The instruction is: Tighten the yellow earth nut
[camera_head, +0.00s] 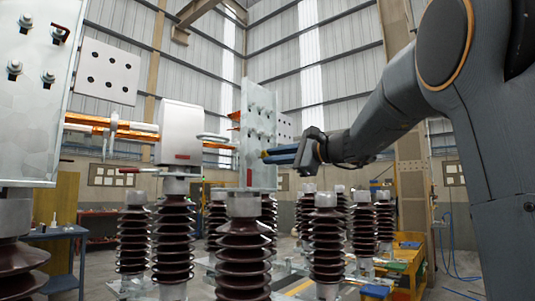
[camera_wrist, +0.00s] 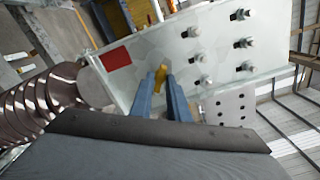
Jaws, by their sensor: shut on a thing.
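The yellow earth nut (camera_wrist: 161,75) sits between the tips of my gripper's blue fingers (camera_wrist: 164,84) in the wrist view, at the face of a pale metal plate (camera_wrist: 150,40). My gripper (camera_head: 268,155) is shut on the nut, and its fingers hide part of it. In the head view the plate (camera_head: 258,125) stands upright on a brown ribbed insulator (camera_head: 243,255), and my gripper reaches it from the right. Only a small yellow spot shows at the fingertips there.
Several bolts (camera_wrist: 203,55) stick out of the plate beside my fingers. A red patch (camera_wrist: 116,57) marks the plate. More ribbed insulators (camera_head: 327,245) stand close below my arm. A yellow cart (camera_head: 408,270) is at the right, and a blue table (camera_head: 55,240) at the left.

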